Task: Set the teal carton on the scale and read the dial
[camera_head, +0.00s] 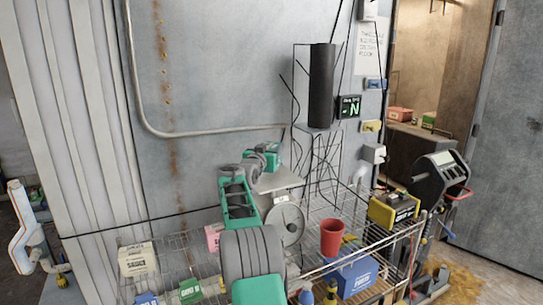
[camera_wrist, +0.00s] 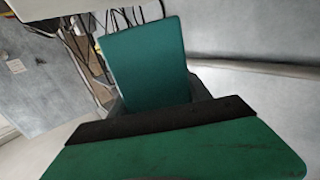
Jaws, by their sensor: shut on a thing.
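The teal carton (camera_wrist: 145,62) stands up between my fingers in the wrist view. My gripper (camera_wrist: 165,115) is shut on it, with a dark pad across its lower part. In the head view my gripper (camera_head: 256,163) and the teal carton (camera_head: 270,152) are just above the pale pan (camera_head: 279,181) of the scale. I cannot tell whether the carton touches the pan. The scale's round grey dial (camera_head: 287,224) is below the pan, partly hidden by my arm. No needle or marks are readable on it.
The wire rack (camera_head: 108,248) holds a cream box (camera_head: 137,260), a pink box (camera_head: 213,236), a red cup (camera_head: 332,237), a blue box (camera_head: 354,277) and a yellow box (camera_head: 393,209). A dark cylinder (camera_head: 321,85) and thin wires rise behind the scale. A wall display (camera_head: 348,106) is to the right.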

